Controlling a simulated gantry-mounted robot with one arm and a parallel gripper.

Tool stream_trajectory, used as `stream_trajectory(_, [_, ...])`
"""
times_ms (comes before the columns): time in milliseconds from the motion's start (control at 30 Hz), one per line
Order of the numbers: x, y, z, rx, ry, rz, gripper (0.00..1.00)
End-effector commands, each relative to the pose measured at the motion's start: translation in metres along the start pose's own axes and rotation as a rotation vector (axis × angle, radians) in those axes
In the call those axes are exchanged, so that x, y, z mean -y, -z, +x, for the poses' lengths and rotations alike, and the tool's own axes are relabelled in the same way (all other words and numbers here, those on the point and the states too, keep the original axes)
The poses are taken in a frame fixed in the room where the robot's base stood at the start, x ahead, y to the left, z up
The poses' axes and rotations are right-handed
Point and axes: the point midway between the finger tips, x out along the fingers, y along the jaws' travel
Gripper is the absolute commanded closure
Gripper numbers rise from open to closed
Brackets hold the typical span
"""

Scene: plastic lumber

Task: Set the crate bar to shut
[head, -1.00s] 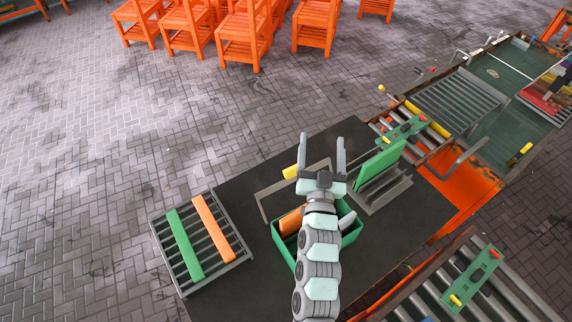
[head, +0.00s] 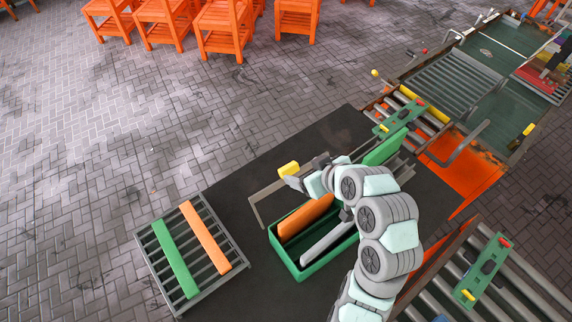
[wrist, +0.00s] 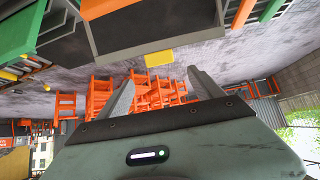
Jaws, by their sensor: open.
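The green crate (head: 292,264) stands on the dark table in the head view, with an orange plank (head: 306,218) and a grey plank (head: 326,242) inside. The crate bar (head: 266,189) is a thin grey frame standing up at the crate's far side, with a yellow grip (head: 289,169) on it. My gripper (head: 301,176) is open and empty, close to the grip, its fingers partly hidden by my wrist. In the wrist view the yellow grip (wrist: 158,57) lies ahead of and between my open fingers (wrist: 161,77). I cannot tell whether they touch it.
A grey slatted rack (head: 238,257) with a green plank (head: 175,258) and an orange plank (head: 206,237) lies at the left. A green board (head: 385,148) stands behind my arm. Roller conveyors (head: 458,84) run along the right. Orange stools (head: 222,28) stand far off.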

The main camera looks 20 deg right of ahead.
Motion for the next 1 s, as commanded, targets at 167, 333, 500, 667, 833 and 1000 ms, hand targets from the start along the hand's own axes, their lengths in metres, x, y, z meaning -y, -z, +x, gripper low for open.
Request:
stream_trajectory(167, [0.003, -0.003, 0.029, -0.001, 0.006, 0.000, 0.24])
stream_trajectory(333, [0.002, 0.001, 0.059, 0.004, 0.005, 0.001, 0.24])
stream_trajectory(500, [0.002, 0.001, 0.087, 0.002, 0.006, 0.002, 0.24])
stream_trajectory(667, [0.001, 0.002, 0.100, -0.002, 0.000, 0.001, 0.24])
stream_trajectory(833, [0.001, 0.001, 0.105, -0.001, 0.000, 0.000, 0.24])
stream_trajectory(1000, [0.001, 0.001, 0.105, -0.002, 0.000, 0.001, 0.24])
